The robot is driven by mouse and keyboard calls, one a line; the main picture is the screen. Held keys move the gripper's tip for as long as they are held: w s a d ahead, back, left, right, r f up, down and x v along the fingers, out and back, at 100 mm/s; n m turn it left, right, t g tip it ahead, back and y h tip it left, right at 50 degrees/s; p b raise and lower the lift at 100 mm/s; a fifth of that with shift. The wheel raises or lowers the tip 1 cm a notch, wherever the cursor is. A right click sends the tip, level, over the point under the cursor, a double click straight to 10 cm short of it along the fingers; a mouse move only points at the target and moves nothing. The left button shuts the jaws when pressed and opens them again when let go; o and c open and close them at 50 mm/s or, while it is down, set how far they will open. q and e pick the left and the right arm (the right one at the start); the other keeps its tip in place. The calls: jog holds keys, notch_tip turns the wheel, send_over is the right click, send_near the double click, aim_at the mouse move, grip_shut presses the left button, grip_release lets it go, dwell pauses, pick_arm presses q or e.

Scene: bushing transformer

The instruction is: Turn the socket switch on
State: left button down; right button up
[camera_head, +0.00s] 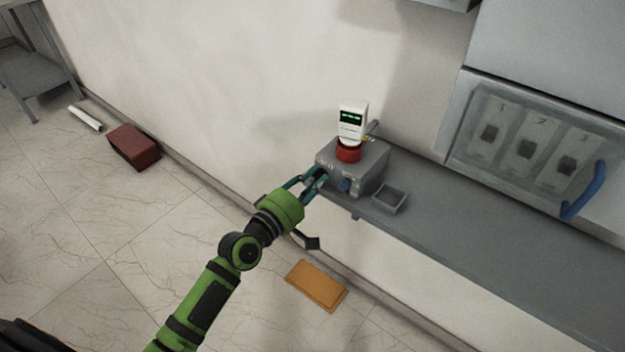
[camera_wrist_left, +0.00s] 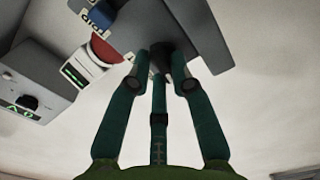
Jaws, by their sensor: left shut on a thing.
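A grey box (camera_head: 367,165) stands on the grey shelf against the wall, with a blue knob (camera_head: 346,185) on its front. My left gripper (camera_head: 318,178) is at the left part of the box's front face. In the left wrist view its teal fingers (camera_wrist_left: 163,62) are shut on a dark knob (camera_wrist_left: 181,58) of the box, which I take as the socket switch. The fingers partly hide it, and its on or off position cannot be told. The blue knob also shows in the left wrist view (camera_wrist_left: 102,14). My right gripper is not in view.
A cabinet with a blue handle (camera_head: 584,191) is at the right. The shelf (camera_head: 500,255) is clear farther right.

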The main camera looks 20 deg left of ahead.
pick_arm(q)
jog(key=m+p, duration=0.1)
jog(key=m, duration=0.3)
jog(key=shift+m, duration=0.3)
jog(key=shift+d+f+m+p, duration=0.1)
jog(key=shift+m+p, duration=0.75)
jog(key=shift+m, duration=1.95)
jog(key=shift+d+f+m+p, duration=0.1)
jog(key=shift+m+p, duration=0.7)
jog(key=shift+m, duration=2)
jog(key=c, duration=1.4)
grip_release()
jog(key=shift+o, duration=0.2)
jog(key=shift+s, duration=0.1)
